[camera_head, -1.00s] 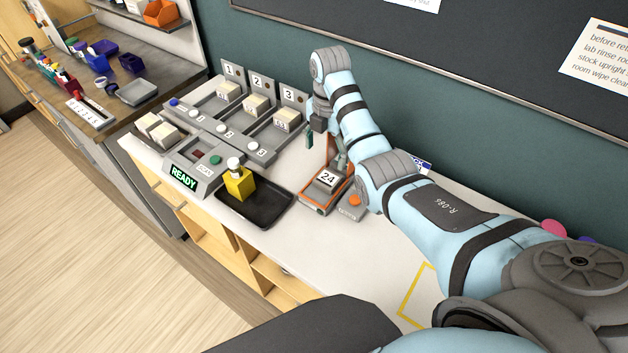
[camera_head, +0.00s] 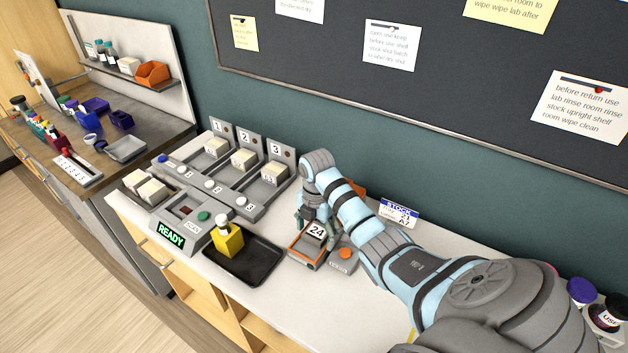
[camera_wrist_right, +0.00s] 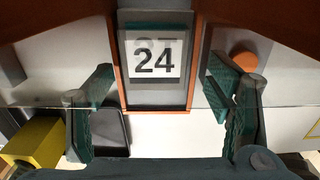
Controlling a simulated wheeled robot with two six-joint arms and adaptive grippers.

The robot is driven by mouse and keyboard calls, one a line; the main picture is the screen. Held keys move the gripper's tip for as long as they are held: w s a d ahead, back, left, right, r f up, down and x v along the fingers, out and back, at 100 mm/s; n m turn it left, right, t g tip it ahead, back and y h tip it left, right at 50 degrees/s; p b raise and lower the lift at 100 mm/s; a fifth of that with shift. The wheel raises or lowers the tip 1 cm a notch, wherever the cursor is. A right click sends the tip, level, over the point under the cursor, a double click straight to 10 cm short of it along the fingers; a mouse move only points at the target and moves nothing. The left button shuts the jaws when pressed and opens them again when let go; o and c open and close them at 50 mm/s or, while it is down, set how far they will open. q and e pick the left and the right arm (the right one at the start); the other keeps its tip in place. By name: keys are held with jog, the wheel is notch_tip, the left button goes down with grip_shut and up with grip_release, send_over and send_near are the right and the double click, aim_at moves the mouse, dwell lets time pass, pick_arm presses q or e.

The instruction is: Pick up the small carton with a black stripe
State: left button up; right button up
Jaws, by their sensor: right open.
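No carton with a black stripe can be made out in either view. Small cream cartons stand in the numbered lanes: one in lane 1 (camera_head: 216,147), one in lane 2 (camera_head: 243,159) and one in lane 3 (camera_head: 273,173). More pale cartons (camera_head: 150,188) sit at the left end of the bench. My right gripper (camera_head: 316,214) is open and empty, close over the orange-framed unit (camera_head: 304,255) marked 24. In the right wrist view its fingers (camera_wrist_right: 160,88) spread either side of the 24 label (camera_wrist_right: 155,60). My left gripper is out of view.
A yellow bottle (camera_head: 228,239) stands at the black tray (camera_head: 262,258). A grey console (camera_head: 186,225) reads READY. An orange button (camera_head: 345,253) is right of the 24 unit. A STOCK sign (camera_head: 398,212) stands behind my arm. Dark jars (camera_head: 608,314) are at far right.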

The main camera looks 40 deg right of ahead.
jog(key=shift+w+a+f, duration=0.15)
jog(key=shift+f, duration=0.05)
jog(key=shift+c, duration=0.8)
jog(key=shift+w, duration=0.15)
jog(key=c, duration=1)
jog(key=shift+r, duration=0.1)
